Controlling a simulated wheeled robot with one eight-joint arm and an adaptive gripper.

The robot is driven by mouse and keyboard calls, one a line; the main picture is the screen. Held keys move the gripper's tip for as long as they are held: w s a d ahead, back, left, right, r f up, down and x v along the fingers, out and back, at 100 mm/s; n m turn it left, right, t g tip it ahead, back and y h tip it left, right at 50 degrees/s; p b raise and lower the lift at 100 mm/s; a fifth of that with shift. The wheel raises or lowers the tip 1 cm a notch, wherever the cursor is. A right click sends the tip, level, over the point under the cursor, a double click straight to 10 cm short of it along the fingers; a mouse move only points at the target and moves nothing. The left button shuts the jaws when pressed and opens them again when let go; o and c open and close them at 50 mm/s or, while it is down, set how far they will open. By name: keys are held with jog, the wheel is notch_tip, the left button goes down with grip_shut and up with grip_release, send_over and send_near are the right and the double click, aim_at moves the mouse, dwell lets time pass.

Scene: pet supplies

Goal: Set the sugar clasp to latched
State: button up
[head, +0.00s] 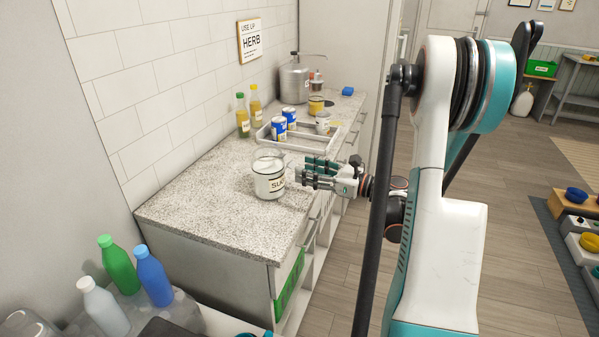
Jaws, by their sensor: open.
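The sugar jar (268,184) is a white canister with a clear-looking lid and a dark-lettered label partly reading "SU". It stands upright on the speckled countertop (205,205), near its front edge. The clasp is too small to make out, so its state cannot be told. My gripper (307,176) is just right of the jar, reaching in from the right at about label height. Its fingers are open and empty. A small gap seems to lie between the fingertips and the jar, though contact is hard to judge.
Behind the jar, a grey tray (267,140) holds blue-and-white cans (279,130). Two oil bottles (242,116) stand by the tiled wall. A metal canister (294,80) is farther back. The counter left of the jar is clear. Coloured bottles (118,265) stand at the lower left.

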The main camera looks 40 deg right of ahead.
aim_at(290, 163)
jog(key=x, duration=0.3)
jog(key=shift+w+a, duration=0.1)
jog(key=c, duration=1.1)
jog(key=shift+o, duration=0.2)
jog(key=shift+w+r+g+p, duration=0.1)
jog(key=shift+r+g+p, duration=0.45)
jog(key=shift+p, duration=0.2)
jog(key=shift+w+a+r+g+h+p, duration=0.15)
jog(key=shift+w+r+g+h+p, duration=0.1)
jog(key=shift+g+h+p, duration=0.5)
jog(key=shift+p, duration=0.45)
jog(key=shift+f, duration=0.1)
